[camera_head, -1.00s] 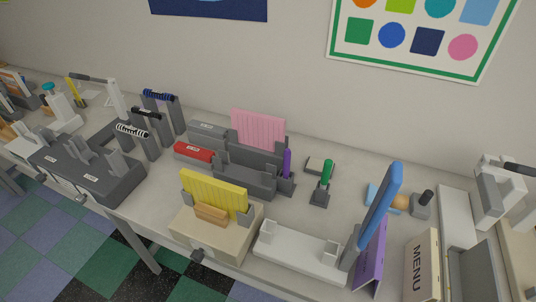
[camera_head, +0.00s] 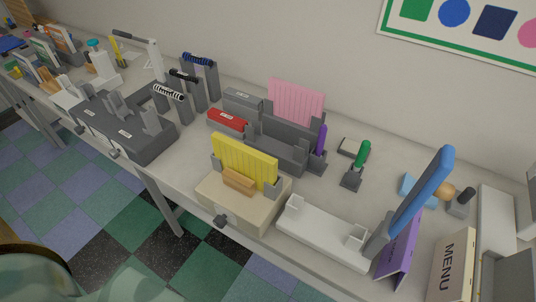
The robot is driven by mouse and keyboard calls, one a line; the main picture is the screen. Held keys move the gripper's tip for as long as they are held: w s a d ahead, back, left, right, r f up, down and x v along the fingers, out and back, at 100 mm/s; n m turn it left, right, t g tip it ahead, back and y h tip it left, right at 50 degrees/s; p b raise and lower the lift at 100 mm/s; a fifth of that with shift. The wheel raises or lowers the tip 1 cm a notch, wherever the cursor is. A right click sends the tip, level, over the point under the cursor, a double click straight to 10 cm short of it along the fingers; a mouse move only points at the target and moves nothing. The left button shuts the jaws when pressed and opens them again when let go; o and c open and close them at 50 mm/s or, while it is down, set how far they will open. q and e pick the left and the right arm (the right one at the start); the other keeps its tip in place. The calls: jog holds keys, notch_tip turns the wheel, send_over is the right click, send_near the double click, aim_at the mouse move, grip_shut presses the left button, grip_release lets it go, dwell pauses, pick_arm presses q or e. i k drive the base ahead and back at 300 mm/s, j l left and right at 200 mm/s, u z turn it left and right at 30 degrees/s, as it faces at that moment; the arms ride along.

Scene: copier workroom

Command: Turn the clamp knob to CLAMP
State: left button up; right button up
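A cream box (camera_head: 232,214) stands near the table's front edge, with a yellow ribbed piece (camera_head: 244,160) and a tan block (camera_head: 239,181) on top. A dark knob (camera_head: 221,221) sticks out of its front. A wide dark grey box (camera_head: 124,132) to the left has two small front knobs, one at its left (camera_head: 80,129) and one further right (camera_head: 113,154). No CLAMP lettering is readable, so I cannot tell which is the clamp knob, nor its setting. Neither of my grippers is in view.
A white tray-like base (camera_head: 318,234) with a tall blue lever (camera_head: 424,187) stands to the right, beside a purple stand (camera_head: 397,254) and a MENU card (camera_head: 452,263). A green-handled tool (camera_head: 362,155) stands behind. Checkered floor (camera_head: 110,225) lies open in front; a rounded chair-like shape (camera_head: 35,262) is at lower left.

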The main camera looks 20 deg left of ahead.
aim_at(220, 220)
jog(key=j+u, duration=0.15)
jog(key=u, duration=1.1)
